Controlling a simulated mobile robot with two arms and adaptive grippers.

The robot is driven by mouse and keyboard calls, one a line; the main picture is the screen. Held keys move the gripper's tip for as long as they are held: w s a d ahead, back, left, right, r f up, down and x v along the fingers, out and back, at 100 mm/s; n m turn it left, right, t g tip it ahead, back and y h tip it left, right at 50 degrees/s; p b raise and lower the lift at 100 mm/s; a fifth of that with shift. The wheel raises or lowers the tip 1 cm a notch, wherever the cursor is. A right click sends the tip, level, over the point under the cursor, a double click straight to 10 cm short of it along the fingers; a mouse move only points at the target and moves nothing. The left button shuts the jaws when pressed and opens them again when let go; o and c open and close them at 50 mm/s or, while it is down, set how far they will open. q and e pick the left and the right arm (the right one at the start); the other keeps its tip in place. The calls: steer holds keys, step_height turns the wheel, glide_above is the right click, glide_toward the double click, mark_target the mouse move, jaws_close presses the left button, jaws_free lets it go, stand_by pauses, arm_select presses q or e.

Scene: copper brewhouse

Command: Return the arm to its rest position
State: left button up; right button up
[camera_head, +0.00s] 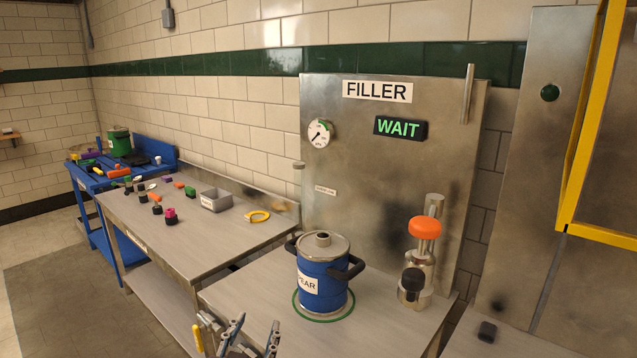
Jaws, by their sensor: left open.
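My left gripper (252,335) shows at the bottom edge, in front of the steel filler bench (250,290). Its two fingers point up and stand apart, with nothing between them. The rest of the left arm is mostly out of the picture. A blue keg (324,298) with a grey lid, black handles and a label ending in "EAR" stands upright on the bench inside a green ring, behind and to the right of the gripper and apart from it in the picture. My right gripper is not in view.
The filler panel (385,180) shows a lit "WAIT" sign (400,128) and a gauge (319,134). An orange-topped valve (424,228) stands right of the keg. A steel table (190,240) at left holds a grey bin (216,200) and small parts. A yellow frame (585,130) stands at right.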

arm_select(q)
steer(key=s+a+f+n+g+y, duration=0.1)
steer(key=s+a+f+g, duration=0.2)
steer(key=s+f, duration=0.4)
steer(key=s+a+f+g, duration=0.3)
steer(key=s+f, duration=0.2)
steer(key=f, duration=0.3)
steer(key=s+a+f+g, duration=0.1)
steer(key=s+f+g, duration=0.3)
steer(key=s, duration=0.6)
steer(key=s+a+f+g, duration=0.1)
steer(key=s+f+g, duration=0.3)
steer(key=s, duration=0.5)
step_height(320, 180, down, 25)
steer(key=s, duration=0.1)
steer(key=s+a+f+g, duration=0.1)
steer(key=s+a+f, duration=0.2)
steer(key=s+f, duration=1.5)
steer(key=shift+a, duration=0.2)
